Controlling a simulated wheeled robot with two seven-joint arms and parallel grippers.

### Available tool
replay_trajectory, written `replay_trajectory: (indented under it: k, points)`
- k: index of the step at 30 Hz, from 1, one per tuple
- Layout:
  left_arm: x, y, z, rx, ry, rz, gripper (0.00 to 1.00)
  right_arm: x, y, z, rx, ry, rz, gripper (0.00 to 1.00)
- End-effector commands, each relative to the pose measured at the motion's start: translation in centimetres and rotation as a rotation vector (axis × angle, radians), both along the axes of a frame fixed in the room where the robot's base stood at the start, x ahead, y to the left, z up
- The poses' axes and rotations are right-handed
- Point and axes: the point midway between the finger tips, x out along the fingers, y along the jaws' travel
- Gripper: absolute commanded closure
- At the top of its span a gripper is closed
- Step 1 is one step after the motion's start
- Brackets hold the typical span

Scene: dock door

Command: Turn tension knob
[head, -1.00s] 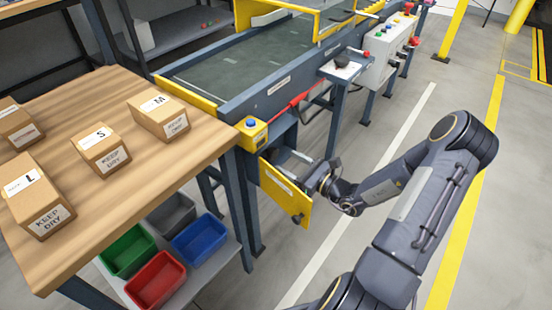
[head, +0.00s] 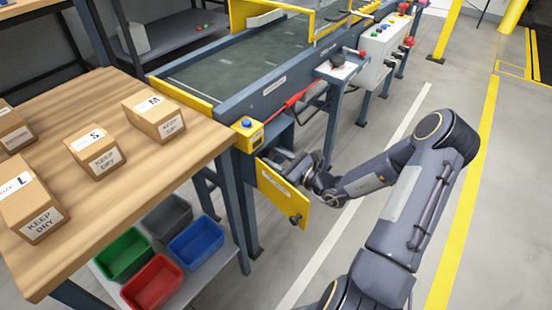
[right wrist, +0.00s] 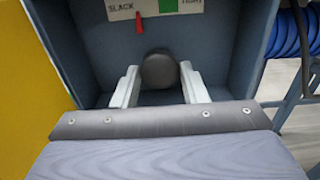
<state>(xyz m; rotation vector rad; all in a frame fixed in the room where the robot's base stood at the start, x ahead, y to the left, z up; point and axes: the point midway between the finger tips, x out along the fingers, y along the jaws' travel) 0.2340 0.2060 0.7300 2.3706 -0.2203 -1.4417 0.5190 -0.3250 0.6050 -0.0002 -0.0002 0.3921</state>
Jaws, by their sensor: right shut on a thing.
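The dark round tension knob (right wrist: 160,70) sits inside a blue-grey box (right wrist: 215,45) in the right wrist view. Above it is a label (right wrist: 178,6) reading SLACK, with a green part at right, and a red pointer (right wrist: 139,22) beside SLACK. My right gripper (right wrist: 159,76) has its two pale fingers on either side of the knob, shut on it. In the head view my right gripper (head: 288,164) reaches into the box behind the open yellow door (head: 284,196), which hides part of it; the knob is hidden there. My left gripper is not in view.
A wooden table (head: 190,150) with several cartons stands at left, with coloured bins (head: 152,280) below. The conveyor (head: 235,75) runs behind, with a control box (head: 384,58) farther along. Blue coiled hose (right wrist: 290,35) hangs right of the box. Floor at right is clear.

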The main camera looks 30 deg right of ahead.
Motion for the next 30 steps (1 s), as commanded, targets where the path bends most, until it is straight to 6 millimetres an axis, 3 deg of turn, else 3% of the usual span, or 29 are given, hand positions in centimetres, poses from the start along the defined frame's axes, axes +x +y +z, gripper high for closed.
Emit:
replay_trajectory:
  k: [7,14,30]
  points:
    - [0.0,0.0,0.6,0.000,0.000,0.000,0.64,0.0,0.0,0.1,0.028,0.013,0.001,0.84]
    - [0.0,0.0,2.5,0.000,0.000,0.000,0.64,-0.1,0.1,0.4,0.138,0.059,0.001,0.84]
    - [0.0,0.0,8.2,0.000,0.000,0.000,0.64,-0.2,0.2,0.4,0.595,0.248,0.000,0.84]
